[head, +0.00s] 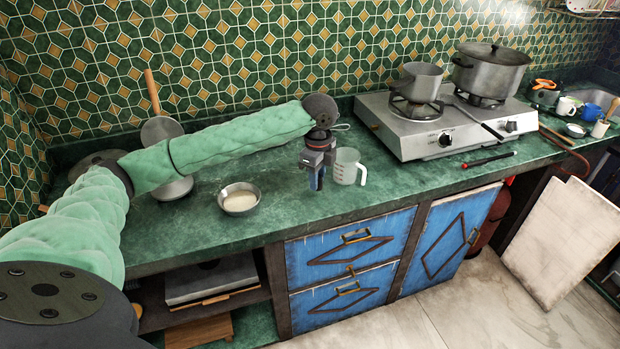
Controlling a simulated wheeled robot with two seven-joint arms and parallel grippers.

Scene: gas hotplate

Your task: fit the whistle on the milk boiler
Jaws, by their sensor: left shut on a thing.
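My left gripper (317,180) points down over the counter, just left of a clear measuring jug (345,163). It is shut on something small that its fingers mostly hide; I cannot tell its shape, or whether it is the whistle. Blue shows at the fingertips. No whistle can be made out elsewhere. A grey metal pan (420,82) stands on the left burner of the hotplate (412,133), with a long handle toward the front right; it may be the milk boiler. My right gripper is not in view.
A lidded pot (490,72) stands on the right burner. A bowl with pale contents (239,200) sits left of my gripper. A black-and-red stick (488,160) lies before the hotplate. Mugs and small items crowd the far right. The front counter is mostly clear.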

